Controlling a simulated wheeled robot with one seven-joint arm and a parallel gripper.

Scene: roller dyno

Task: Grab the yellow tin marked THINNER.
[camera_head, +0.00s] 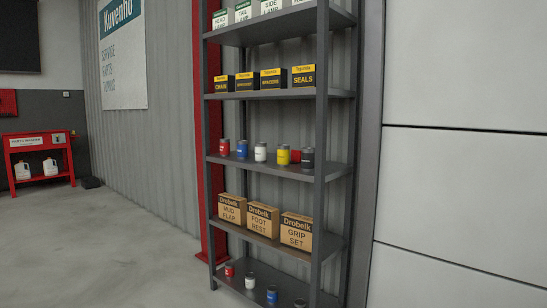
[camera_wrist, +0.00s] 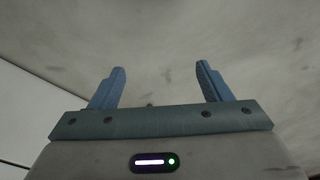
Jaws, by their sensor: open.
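A yellow tin (camera_head: 283,154) stands upright on the middle shelf of the grey rack, between a white tin (camera_head: 260,152) and a black tin (camera_head: 308,158). Its label is too small to read. A red thing shows just behind it on the right. My gripper (camera_wrist: 162,88) shows only in the wrist view, with its two blue fingers wide apart and nothing between them. That view shows only a pale surface beyond the fingers, so the tin is not in it.
A red tin (camera_head: 224,147) and a blue tin (camera_head: 242,149) share the shelf (camera_head: 235,162). Rack posts (camera_head: 320,130) flank it. Cartons (camera_head: 264,220) stand below, black boxes (camera_head: 271,78) above. More tins stand on the bottom shelf.

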